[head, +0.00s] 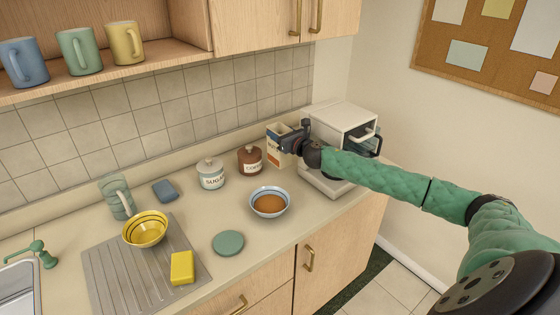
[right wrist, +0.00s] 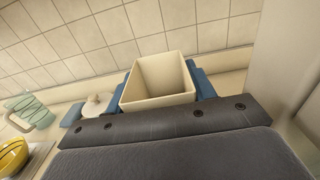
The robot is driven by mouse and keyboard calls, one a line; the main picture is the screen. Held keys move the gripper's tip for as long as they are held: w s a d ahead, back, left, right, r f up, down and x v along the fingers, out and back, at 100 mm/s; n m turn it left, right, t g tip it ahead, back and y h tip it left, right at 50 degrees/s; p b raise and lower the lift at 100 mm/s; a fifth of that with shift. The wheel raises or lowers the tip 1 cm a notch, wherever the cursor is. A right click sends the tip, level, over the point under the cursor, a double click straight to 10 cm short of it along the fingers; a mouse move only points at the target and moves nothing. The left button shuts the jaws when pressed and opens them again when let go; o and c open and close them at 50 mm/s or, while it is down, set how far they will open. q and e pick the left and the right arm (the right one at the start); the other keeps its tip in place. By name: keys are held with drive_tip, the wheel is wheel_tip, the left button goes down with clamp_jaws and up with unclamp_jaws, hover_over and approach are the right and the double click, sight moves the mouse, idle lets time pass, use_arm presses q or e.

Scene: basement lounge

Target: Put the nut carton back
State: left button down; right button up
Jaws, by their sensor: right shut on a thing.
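The nut carton (head: 274,150) is a cream, open-topped box with dark and orange printing. It stands upright at the back of the counter, just left of the white toaster oven. My right gripper (head: 292,140) is shut on it. In the right wrist view the carton (right wrist: 158,82) sits between the blue finger pads, and its inside looks empty. I cannot tell whether its base touches the counter. The gripper hides part of its right side. My left gripper is not in view.
The toaster oven (head: 341,135) stands close on the right. The brown coffee canister (head: 250,161), sugar jar (head: 211,174) and bowl of brown food (head: 269,203) are to the left and front. A green disc (head: 228,243) lies nearer. A tiled wall (head: 150,130) is behind.

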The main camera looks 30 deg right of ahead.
drive_tip(key=f, duration=0.3)
drive_tip(key=shift+w+d+f, duration=0.1)
drive_tip(key=shift+w, duration=0.1)
drive_tip(key=shift+f+p, duration=0.35)
drive_tip(key=shift+f, duration=0.05)
drive_tip(key=shift+s+f, duration=0.2)
drive_tip(key=shift+f, duration=0.25)
drive_tip(key=shift+f+p, duration=0.5)
drive_tip(key=shift+f, duration=1.25)
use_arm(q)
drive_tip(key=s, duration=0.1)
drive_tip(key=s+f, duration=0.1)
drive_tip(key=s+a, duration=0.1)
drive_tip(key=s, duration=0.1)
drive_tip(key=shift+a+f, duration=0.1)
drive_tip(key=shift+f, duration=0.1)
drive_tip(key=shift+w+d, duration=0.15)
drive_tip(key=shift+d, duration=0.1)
use_arm(e)
drive_tip(key=shift+f, duration=0.15)
